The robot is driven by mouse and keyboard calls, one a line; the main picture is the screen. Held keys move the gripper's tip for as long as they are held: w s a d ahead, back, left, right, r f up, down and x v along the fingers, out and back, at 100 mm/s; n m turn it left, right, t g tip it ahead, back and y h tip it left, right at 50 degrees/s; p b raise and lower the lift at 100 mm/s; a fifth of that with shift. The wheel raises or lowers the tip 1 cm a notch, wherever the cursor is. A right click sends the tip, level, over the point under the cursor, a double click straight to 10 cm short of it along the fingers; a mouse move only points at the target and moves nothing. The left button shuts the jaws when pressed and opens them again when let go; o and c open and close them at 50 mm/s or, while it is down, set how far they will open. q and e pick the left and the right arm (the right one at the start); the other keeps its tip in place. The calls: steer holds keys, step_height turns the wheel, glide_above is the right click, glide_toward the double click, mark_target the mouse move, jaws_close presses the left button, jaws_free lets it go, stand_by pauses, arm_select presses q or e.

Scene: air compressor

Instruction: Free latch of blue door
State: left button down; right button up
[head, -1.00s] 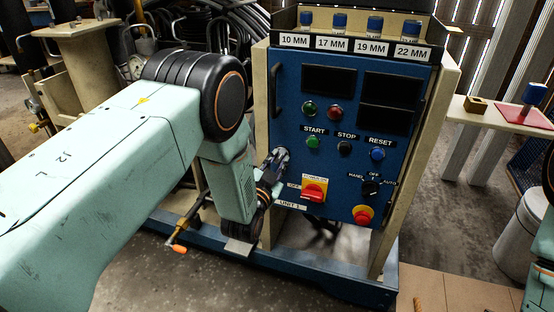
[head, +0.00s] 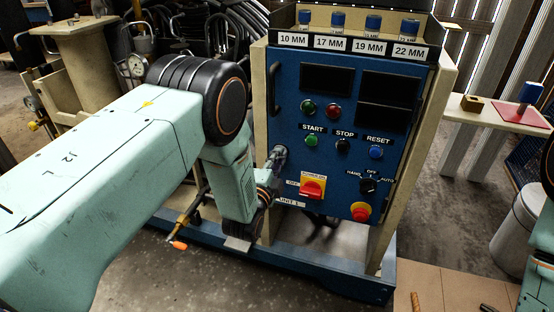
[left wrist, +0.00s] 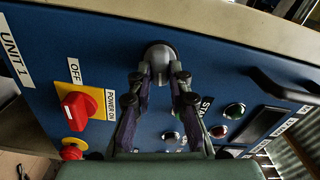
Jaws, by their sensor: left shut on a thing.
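The blue door (head: 290,120) is the front panel of the control cabinet and looks closed. Its latch (left wrist: 160,56) is a round grey knob near the door edge in the left wrist view. My left gripper (left wrist: 160,76) has its two fingers on either side of the knob's stem and is shut on it. In the head view my left gripper (head: 277,157) is at the left edge of the door, partly hidden by my arm, and it covers most of the latch. My right gripper is not in view.
A black door handle (head: 273,90) is above the gripper. A red rotary switch (head: 312,188) on a yellow plate is close to its right. A red emergency button (head: 361,212) is lower right. Labelled sockets (head: 372,24) stand on the cabinet's top shelf. The blue base frame (head: 300,272) runs below.

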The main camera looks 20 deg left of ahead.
arm_select(q)
steer(key=shift+f+m, duration=0.1)
steer(key=shift+m, duration=1.1)
steer(key=c, duration=1.2)
jaws_free()
steer(key=s, duration=1.2)
steer(key=shift+a, duration=0.2)
